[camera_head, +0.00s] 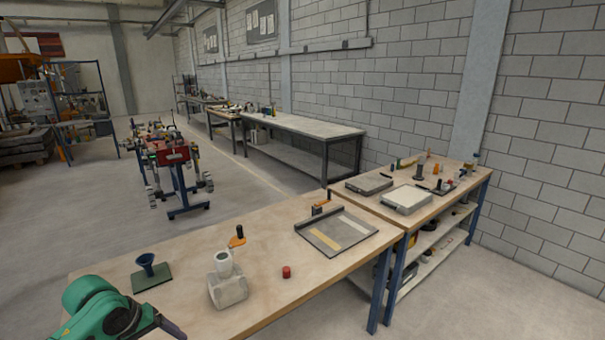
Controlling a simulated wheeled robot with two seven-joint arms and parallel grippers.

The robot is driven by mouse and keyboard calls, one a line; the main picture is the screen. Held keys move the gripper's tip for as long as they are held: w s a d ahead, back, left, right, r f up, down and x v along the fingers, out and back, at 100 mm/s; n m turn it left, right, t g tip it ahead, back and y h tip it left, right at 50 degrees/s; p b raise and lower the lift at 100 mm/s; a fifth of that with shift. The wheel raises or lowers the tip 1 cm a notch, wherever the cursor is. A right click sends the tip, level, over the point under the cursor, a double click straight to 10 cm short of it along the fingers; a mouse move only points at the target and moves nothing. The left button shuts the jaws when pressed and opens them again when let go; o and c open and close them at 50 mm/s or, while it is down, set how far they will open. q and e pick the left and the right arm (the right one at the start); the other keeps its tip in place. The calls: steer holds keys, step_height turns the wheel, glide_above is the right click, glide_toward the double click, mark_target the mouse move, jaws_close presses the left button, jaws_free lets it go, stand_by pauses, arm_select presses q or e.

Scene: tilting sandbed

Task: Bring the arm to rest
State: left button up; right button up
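A green link of my own arm (95,308) shows at the bottom left corner, in front of the near edge of the wooden table (300,275). A dark part extends from it to the lower right and runs out of the picture. No gripper fingers are visible for either arm. On the table stand a dark blue funnel on a green plate (150,278), a white cup on a pale grey block (227,290), a small red cap (287,272), an orange-based tool with a black knob (237,238), and a grey tray with two pale strips (335,232).
A second bench (450,190) adjoins at the right, with a white-topped box (407,199), a dark flat box (369,184) and small tools. A long workbench (310,128) runs along the block wall. A cluttered cart (178,165) stands on open floor.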

arm_select(q)
steer(key=s+a+f+y+b, duration=0.1)
steer(key=s+a+f, duration=0.15)
steer(key=f, duration=0.85)
steer(key=s+a+f+y+b, duration=0.1)
steer(key=s+a+f, duration=0.15)
steer(key=f, duration=0.75)
steer(key=s+a+f+y+b, duration=0.1)
steer(key=s+a+f, duration=0.15)
steer(key=f, duration=0.85)
steer(key=s+d+f+m, duration=0.2)
steer(key=s+d+f, duration=0.2)
steer(key=s, duration=0.5)
steer(key=s+d+f+m+g+b, duration=0.1)
steer(key=s+d+f+m, duration=0.2)
steer(key=s+f, duration=0.5)
steer(key=s+d+f+m+g, duration=0.1)
steer(key=s+d+f+m, duration=0.2)
steer(key=s, duration=0.9)
step_height(320, 180, down, 3)
steer(key=shift+s+d+f+b, duration=0.1)
steer(key=shift+s+d+b, duration=0.15)
steer(key=shift+d, duration=0.6)
arm_select(e)
steer(key=f, duration=0.1)
steer(key=s+f, duration=0.1)
steer(key=f, duration=0.3)
steer(key=shift+s, duration=0.35)
